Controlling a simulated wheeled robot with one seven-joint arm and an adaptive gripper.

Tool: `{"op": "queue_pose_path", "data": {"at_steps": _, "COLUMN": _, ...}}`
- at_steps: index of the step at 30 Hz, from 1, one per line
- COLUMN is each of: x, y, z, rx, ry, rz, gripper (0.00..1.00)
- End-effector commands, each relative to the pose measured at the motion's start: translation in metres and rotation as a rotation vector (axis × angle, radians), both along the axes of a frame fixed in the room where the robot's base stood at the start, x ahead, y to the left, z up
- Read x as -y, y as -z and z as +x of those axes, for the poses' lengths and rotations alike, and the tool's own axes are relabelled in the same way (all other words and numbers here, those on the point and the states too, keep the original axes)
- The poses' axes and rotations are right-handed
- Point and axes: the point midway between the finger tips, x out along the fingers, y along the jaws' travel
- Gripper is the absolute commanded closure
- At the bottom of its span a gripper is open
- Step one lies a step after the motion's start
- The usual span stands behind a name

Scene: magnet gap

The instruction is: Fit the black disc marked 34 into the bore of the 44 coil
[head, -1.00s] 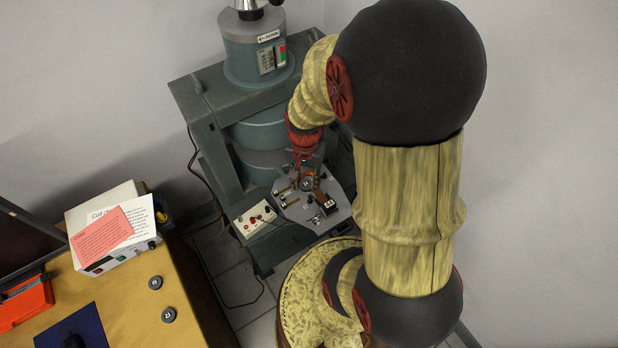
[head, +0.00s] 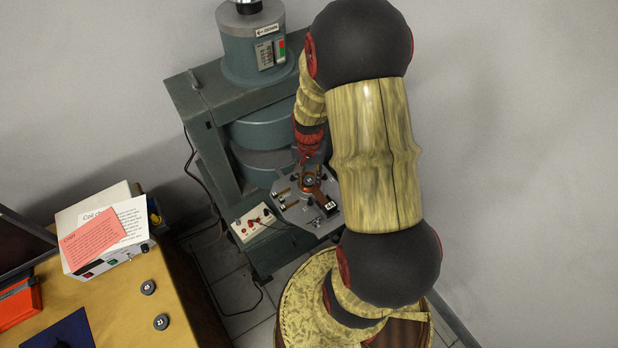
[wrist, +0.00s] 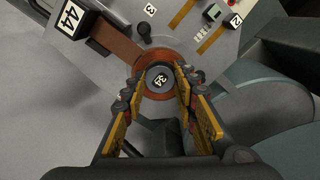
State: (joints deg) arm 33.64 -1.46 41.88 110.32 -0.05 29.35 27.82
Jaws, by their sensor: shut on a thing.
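The black disc marked 34 (wrist: 159,80) is between my fingertips, its number facing the wrist camera. My gripper (wrist: 160,90) is shut on it, with a yellow-padded finger on each side. The copper ring of the 44 coil (wrist: 147,93) shows around and behind the disc, roughly concentric with it. I cannot tell whether the disc is above the bore or inside it. The coil's brown arm carries a white 44 label (wrist: 70,18). In the head view my gripper (head: 308,168) reaches down to the coil's ring, and the coil's arm (head: 323,197) points toward the lower right.
The grey plate (wrist: 190,25) under the coil carries clamps, knobs and small numbered labels. The green magnet frame (head: 205,125) and its round poles (head: 270,134) stand close behind my gripper. Two other discs, 45 (head: 148,287) and 23 (head: 161,322), lie on the wooden table.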

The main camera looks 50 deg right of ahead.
Motion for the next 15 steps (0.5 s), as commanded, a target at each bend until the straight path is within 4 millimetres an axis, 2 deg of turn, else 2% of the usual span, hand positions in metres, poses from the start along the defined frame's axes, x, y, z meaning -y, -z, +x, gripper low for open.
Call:
{"op": "queue_pose_path", "data": {"at_steps": 6, "x": 0.0, "y": -0.001, "z": 0.0, "rx": 0.001, "ry": 0.0, "rz": 0.0, "gripper": 0.94}}
{"op": "queue_pose_path", "data": {"at_steps": 15, "x": 0.0, "y": 0.008, "z": 0.0, "rx": 0.0, "ry": 0.0, "rz": 0.0, "gripper": 0.94}}
